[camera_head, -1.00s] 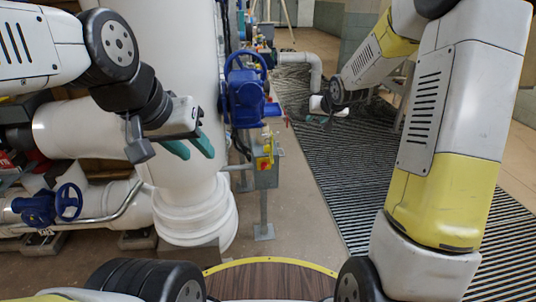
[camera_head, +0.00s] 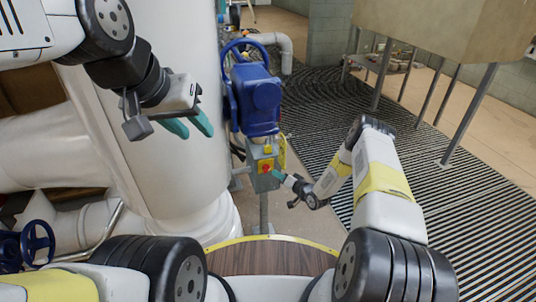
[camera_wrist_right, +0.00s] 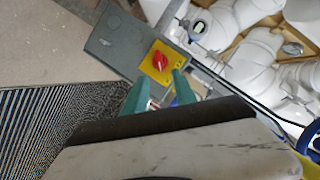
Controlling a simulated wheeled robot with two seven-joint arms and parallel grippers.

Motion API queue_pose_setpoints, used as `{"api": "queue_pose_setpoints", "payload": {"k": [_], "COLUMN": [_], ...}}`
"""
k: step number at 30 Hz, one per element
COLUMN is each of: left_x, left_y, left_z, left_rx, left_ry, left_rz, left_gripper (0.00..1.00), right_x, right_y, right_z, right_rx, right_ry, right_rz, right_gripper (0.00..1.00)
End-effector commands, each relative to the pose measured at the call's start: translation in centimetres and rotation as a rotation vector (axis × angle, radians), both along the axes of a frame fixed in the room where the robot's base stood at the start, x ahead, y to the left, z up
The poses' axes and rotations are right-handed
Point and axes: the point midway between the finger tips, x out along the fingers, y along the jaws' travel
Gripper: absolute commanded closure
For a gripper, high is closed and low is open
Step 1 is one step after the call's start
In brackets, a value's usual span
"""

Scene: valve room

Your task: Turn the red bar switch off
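The red switch (camera_head: 265,168) sits on a yellow plate on a grey control box (camera_head: 262,184) on a post, below the blue actuator. In the right wrist view the red switch (camera_wrist_right: 160,62) is on its yellow plate (camera_wrist_right: 151,71), just beyond the fingertips; its bar angle is too small to tell. My right gripper (camera_head: 278,175) is close to the box's right side. Its two green fingers (camera_wrist_right: 160,84) are apart and empty, with the switch showing between and beyond them. My left gripper (camera_head: 188,126) is open and empty in front of the white pipe, away from the box.
A large blue actuator (camera_head: 256,98) with a handwheel stands above the box. A thick white pipe (camera_head: 165,170) fills the left. A blue valve wheel (camera_head: 38,240) is at lower left. Ribbed floor matting (camera_head: 440,200) lies on the right, under a raised legged tank.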

Motion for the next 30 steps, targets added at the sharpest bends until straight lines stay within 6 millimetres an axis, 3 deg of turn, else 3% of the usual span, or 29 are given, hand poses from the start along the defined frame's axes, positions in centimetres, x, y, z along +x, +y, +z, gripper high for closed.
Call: {"api": "queue_pose_setpoints", "payload": {"k": [5,18,30], "left_x": [0.0,0.0,0.0], "left_y": [0.0,0.0,0.0], "left_z": [0.0,0.0,0.0], "left_rx": [0.000,0.000,0.000], "left_ry": [0.000,0.000,0.000], "left_rz": [0.000,0.000,0.000], "left_gripper": [0.64,0.64,0.64], "right_x": [-0.1,4.9,5.6], "right_y": [0.8,4.2,4.6], "right_z": [-1.1,-2.7,-3.0], "right_rx": [0.028,0.025,0.026], "right_ry": [-0.005,-0.005,-0.002], "right_rz": [0.001,0.002,0.000], "right_gripper": [0.67,0.67,0.67]}}
